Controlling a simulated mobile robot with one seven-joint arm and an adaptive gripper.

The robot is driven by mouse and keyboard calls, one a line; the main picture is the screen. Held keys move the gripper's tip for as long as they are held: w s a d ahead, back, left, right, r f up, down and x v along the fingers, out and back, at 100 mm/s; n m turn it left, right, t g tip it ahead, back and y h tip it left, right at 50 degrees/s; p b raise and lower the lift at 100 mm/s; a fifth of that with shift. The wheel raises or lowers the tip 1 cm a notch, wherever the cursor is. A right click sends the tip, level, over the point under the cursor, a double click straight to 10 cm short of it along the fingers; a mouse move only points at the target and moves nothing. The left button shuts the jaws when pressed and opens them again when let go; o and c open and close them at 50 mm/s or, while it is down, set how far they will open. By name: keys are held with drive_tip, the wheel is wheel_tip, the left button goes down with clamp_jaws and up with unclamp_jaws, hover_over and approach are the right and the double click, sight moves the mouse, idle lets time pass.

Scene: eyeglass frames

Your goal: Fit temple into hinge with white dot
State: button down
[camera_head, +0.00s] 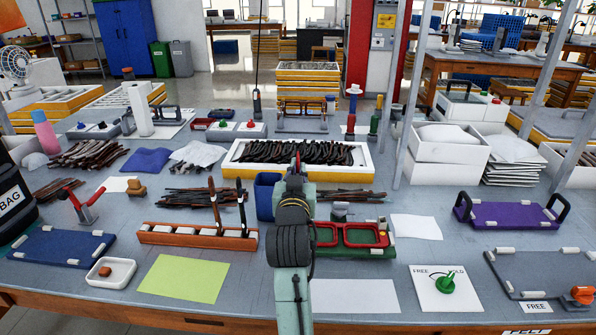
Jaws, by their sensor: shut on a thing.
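A red eyeglass frame (362,235) sits on a green fixture (390,252), just right of my arm. Its left part is partly covered by my arm. The hinges and any white dot are too small to make out. My gripper (296,172) is at the far end of my arm, in front of the white tray, and is seen from behind. An orange rack (197,236) at left holds two dark temples (215,203) upright.
A white tray (230,168) full of dark temples lies behind my gripper. A blue bin (266,192) stands close left of my arm. A purple tray (508,215) and a green knob (445,281) on a card are at right. White paper (352,296) lies in front.

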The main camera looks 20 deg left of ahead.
drive_tip(key=shift+f, duration=0.35)
idle(0.4)
drive_tip(key=c, duration=1.7)
unclamp_jaws()
drive_tip(key=v, duration=0.7)
drive_tip(key=shift+r, duration=0.1)
